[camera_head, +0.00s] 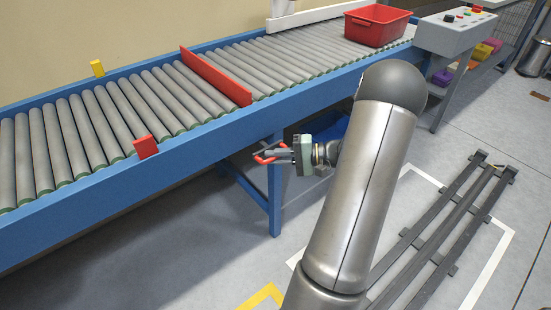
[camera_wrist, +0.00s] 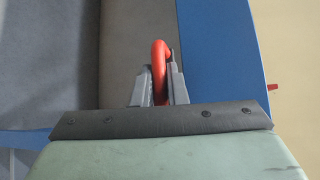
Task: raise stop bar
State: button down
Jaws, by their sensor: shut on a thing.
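The red stop bar (camera_head: 215,77) stands on edge across the grey rollers, its top above them. A red handle (camera_head: 262,160) is beside the conveyor's blue front side, below roller height. My gripper (camera_head: 274,155) reaches it from the right. In the wrist view the red handle (camera_wrist: 160,58) is a rounded loop, and my gripper (camera_wrist: 159,88) is shut on it, a grey finger on each side. The handle's far end and any link to the bar are hidden.
The blue conveyor frame (camera_head: 110,175) runs along the back. A red bin (camera_head: 375,27) sits on the rollers at upper right, near a control box (camera_head: 458,32). A small red block (camera_head: 146,147) and yellow block (camera_head: 97,68) are at the conveyor's edges. Floor rails (camera_head: 440,240) lie right.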

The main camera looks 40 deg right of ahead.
jog(key=shift+r, duration=0.3)
jog(key=c, duration=1.5)
grip_release()
jog(key=shift+o, duration=0.2)
jog(key=shift+s+d, duration=0.1)
jog(key=p+v, duration=0.3)
jog(key=v, duration=1.4)
jog(key=shift+f, duration=0.2)
